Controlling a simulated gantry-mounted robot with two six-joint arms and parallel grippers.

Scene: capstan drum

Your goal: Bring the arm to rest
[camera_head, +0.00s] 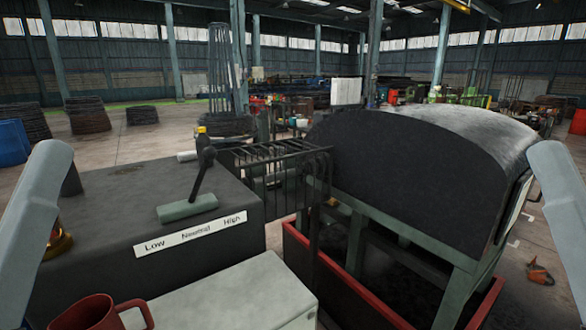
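My two pale grey arm links show at the left and right edges of the view. Neither of my grippers is in view. A black lever (202,171) with a yellow tip rises from a grey-green base (187,208) on top of a dark cabinet (110,205). It leans slightly to the right towards its top. I cannot tell surely which setting the lever is at. The dark, round-topped drum housing (405,170) stands on a green frame to the right, apart from both arms.
A red mug (98,314) stands at the bottom left, by a pale box (225,300). A brass-coloured object (60,243) is partly hidden behind my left arm. A black barred rack (280,165) and a red tray rim (345,290) lie between cabinet and housing.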

